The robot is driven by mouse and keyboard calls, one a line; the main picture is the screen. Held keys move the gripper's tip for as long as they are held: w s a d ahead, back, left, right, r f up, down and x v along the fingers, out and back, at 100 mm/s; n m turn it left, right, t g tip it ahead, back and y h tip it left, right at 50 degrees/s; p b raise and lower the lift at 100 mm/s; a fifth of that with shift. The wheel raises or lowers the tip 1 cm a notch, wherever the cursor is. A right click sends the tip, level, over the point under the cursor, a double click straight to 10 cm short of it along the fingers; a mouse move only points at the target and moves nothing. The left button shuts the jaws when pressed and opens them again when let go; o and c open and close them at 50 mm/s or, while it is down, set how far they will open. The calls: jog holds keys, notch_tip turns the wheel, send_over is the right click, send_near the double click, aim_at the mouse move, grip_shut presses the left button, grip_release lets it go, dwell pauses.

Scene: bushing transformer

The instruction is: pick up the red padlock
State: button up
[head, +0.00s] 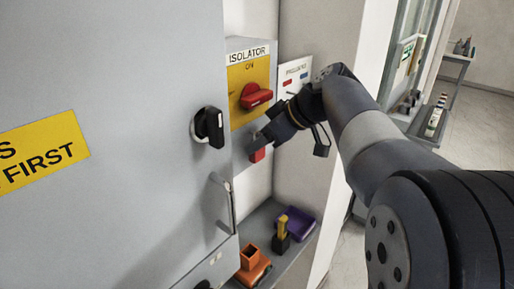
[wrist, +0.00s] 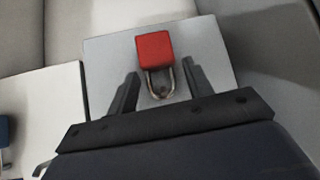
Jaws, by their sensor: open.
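The red padlock (wrist: 153,50) shows in the wrist view with its red body at the top and its metal shackle below it. It is against a light grey plate (wrist: 205,40). My gripper (wrist: 158,82) is open, with one dark finger on each side of the shackle and the red body just beyond the fingertips. In the head view the padlock (head: 257,155) is a small red block below the isolator, partly hidden by my gripper (head: 262,138). I cannot tell whether the fingers touch it.
The isolator box (head: 238,75) has a red rotary handle (head: 255,96) just above my gripper. A black knob (head: 208,127) and a door handle (head: 222,200) are on the grey cabinet door. Below is a shelf with an orange holder (head: 252,268) and a purple tray (head: 296,222).

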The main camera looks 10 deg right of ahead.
jog(key=shift+c, duration=0.5)
jog(key=c, duration=0.7)
jog(key=shift+o, duration=0.2)
jog(key=shift+r, duration=0.2)
jog(key=shift+r+b, duration=0.45)
jog(key=shift+r, duration=0.05)
jog(key=s+d+r+b, duration=0.1)
jog(key=s+d+b, duration=0.3)
jog(key=s+d, duration=0.8)
jog(key=shift+s+d+r, duration=0.15)
jog(key=shift+d+r, duration=0.1)
jog(key=shift+d, duration=0.4)
jog(key=s+d, duration=0.4)
jog(key=s, duration=0.1)
jog(key=shift+s+b, duration=0.35)
jog(key=shift+b, duration=0.05)
